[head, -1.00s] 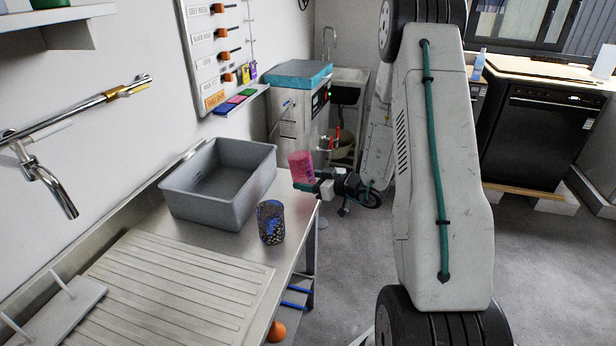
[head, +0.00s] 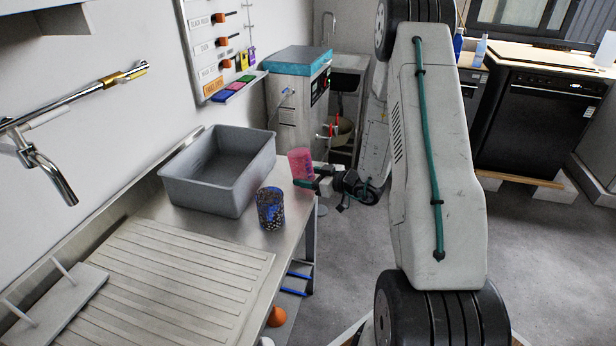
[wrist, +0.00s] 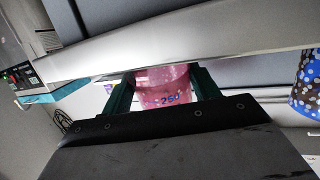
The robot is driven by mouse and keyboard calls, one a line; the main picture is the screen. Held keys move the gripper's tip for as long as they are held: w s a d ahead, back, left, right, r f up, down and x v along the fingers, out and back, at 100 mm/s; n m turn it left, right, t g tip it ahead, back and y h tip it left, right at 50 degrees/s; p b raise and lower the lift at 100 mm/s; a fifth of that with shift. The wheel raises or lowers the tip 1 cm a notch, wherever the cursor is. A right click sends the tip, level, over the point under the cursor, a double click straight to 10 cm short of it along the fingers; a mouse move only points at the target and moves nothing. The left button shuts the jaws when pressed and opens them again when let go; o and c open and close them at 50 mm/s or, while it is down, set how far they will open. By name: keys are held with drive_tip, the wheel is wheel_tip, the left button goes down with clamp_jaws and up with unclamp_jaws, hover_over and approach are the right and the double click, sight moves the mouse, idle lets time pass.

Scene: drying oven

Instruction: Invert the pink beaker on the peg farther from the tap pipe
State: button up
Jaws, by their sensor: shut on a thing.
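The pink beaker (head: 301,164) is held above the far right end of the steel bench, near its edge. It looks roughly upright in the head view. In the wrist view the beaker (wrist: 165,87) sits between the green fingers, with markings on its side. My gripper (head: 308,184) is shut on it. Two pale pegs, a farther one (head: 63,268) and a nearer one (head: 17,313), rise from a light board at the lower left. The chrome tap pipe (head: 85,92) juts from the wall above; its spout hangs closer to the farther peg in the picture.
A grey basin (head: 213,192) stands on the bench. A dark blue spotted cup (head: 270,209) stands beside it, near the bench edge. A ribbed draining area (head: 180,280) lies clear between cup and pegs. A teal-topped machine (head: 297,62) stands behind.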

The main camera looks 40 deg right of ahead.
drive_tip(key=shift+f, duration=0.25)
drive_tip(key=o, duration=1.1)
drive_tip(key=shift+o, duration=0.2)
drive_tip(key=shift+s+d, duration=0.1)
drive_tip(key=shift+d, duration=0.05)
